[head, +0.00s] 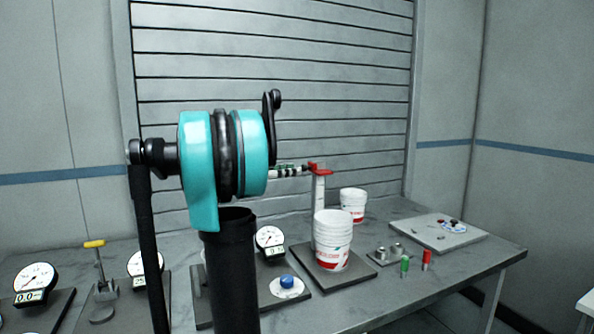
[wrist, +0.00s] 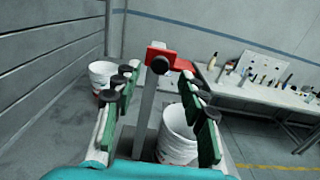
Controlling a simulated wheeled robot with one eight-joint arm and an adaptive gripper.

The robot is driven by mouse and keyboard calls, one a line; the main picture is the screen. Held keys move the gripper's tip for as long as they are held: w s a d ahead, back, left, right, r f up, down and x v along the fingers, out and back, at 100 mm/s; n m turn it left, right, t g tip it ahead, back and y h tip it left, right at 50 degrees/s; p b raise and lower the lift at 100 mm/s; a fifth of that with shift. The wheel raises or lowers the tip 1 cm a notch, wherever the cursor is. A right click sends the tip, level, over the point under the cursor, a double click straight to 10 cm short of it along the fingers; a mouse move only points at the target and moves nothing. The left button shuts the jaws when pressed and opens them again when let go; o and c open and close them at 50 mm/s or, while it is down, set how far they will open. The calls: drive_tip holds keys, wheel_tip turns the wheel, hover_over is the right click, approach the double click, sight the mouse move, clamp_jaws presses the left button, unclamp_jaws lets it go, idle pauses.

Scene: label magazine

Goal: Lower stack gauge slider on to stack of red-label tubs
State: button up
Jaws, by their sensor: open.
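The stack of white red-label tubs (head: 332,242) stands on a dark base plate beside the upright gauge post (head: 319,190). The red slider (head: 319,168) sits near the top of the post, above the level of the stack's rim. My gripper (head: 296,169) reaches in from the left at the slider's height. In the wrist view, my gripper (wrist: 160,76) is open, its green-padded fingers on either side of the post (wrist: 147,115). The red slider (wrist: 166,58) shows just beyond the fingertips. The stack (wrist: 177,136) is lower, partly hidden by the right finger.
Another white tub (head: 353,203) stands behind the stack. A blue button (head: 287,281) and dial gauges (head: 270,239) are left of the stack. A slatted wall is behind.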

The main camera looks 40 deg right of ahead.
sight(316, 168)
drive_tip(key=shift+x, duration=1.45)
